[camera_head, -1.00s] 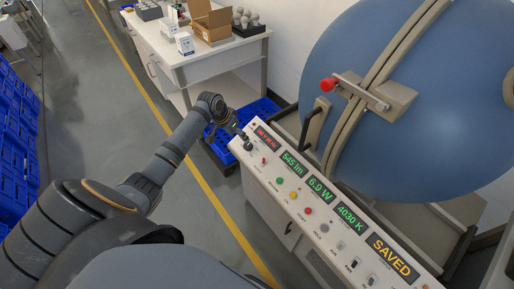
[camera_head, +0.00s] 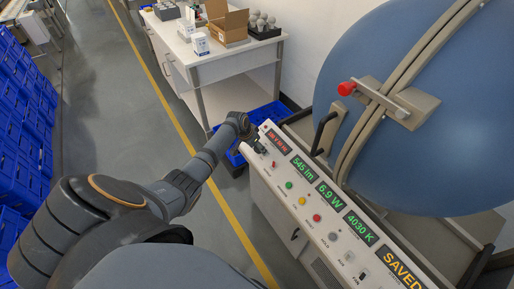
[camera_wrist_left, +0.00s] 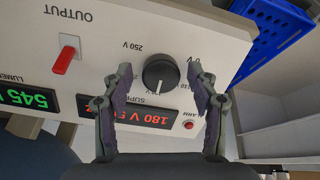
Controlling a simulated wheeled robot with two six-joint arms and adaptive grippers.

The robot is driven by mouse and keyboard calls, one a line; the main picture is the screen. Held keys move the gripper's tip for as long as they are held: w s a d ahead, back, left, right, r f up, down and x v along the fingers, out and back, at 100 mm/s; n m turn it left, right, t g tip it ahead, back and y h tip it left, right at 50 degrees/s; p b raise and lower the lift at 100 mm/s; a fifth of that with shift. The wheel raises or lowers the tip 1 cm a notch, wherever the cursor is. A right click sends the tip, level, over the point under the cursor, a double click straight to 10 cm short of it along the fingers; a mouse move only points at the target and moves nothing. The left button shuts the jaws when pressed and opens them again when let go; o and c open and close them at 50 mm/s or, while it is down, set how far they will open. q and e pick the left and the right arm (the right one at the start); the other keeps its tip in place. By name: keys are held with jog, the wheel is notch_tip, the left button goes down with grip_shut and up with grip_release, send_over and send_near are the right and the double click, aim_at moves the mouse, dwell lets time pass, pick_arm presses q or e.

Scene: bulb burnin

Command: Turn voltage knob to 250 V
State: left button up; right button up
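The black voltage knob (camera_wrist_left: 160,73) sits on the white control panel (camera_wrist_left: 213,27) and fills the middle of the left wrist view. Its white pointer line faces the red supply display (camera_wrist_left: 150,115), which reads 180 V and is partly hidden by a finger. My left gripper (camera_wrist_left: 160,69) is open, with one finger on each side of the knob and a gap showing. In the head view, my left gripper (camera_head: 258,146) is at the panel's far end. My right gripper is not in view.
A red output switch (camera_wrist_left: 66,55) and a red alarm button (camera_wrist_left: 188,125) flank the knob. The large blue sphere (camera_head: 400,100) and its black handle (camera_head: 324,133) stand beside the panel. A blue crate (camera_head: 262,112) sits beyond it.

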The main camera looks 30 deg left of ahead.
pick_arm(q)
jog(key=c, duration=0.7)
jog(key=shift+c, duration=1.3)
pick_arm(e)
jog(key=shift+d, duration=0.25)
